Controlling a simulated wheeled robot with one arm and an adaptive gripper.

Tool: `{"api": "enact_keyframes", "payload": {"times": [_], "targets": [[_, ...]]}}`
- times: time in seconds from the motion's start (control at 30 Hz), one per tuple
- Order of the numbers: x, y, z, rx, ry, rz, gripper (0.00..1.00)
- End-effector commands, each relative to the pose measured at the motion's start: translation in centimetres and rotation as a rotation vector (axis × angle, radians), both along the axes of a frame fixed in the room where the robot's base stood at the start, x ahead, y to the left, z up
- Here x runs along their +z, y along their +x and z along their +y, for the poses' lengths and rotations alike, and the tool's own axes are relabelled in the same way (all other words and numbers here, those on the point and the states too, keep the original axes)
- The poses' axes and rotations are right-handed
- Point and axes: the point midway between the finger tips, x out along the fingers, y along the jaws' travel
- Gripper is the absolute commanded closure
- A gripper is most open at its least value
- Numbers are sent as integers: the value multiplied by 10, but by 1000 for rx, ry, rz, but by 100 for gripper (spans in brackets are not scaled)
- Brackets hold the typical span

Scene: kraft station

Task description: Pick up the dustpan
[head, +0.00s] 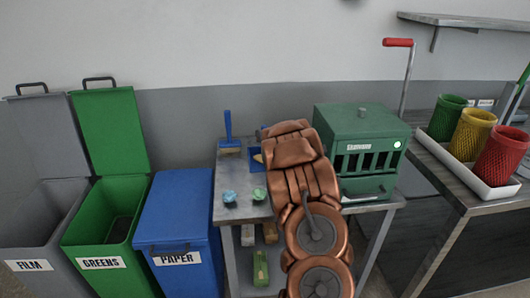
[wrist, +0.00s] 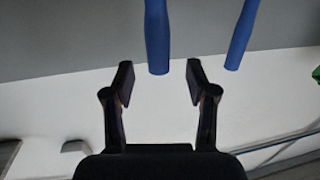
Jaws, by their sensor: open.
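The dustpan (head: 257,157) is blue and sits on the grey table behind my arm, which hides much of it in the head view. In the wrist view a blue handle (wrist: 158,35), which looks like the dustpan's, comes down from the top edge. Its end shows between the fingertips of my open gripper (wrist: 159,76), with a gap on both sides. How far it lies from the fingers in depth I cannot tell. My gripper is hidden by my arm in the head view.
A brush (head: 228,128) with an upright blue handle stands left of the dustpan. Crumpled bits (head: 230,198) lie at the table's front. A green Shavings box (head: 361,135) stands close on the right. Bins, including the blue paper bin (head: 183,215), stand left.

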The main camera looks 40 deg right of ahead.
Motion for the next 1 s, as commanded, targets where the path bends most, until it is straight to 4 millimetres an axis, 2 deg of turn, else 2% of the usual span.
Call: {"api": "enact_keyframes", "payload": {"times": [0.4, 0.73, 1.0], "targets": [[4, 33, -19, 1, 0, -2, 43], [2, 36, -21, 0, 1, 0, 43], [2, 36, -21, 0, 1, 0, 71]]}}
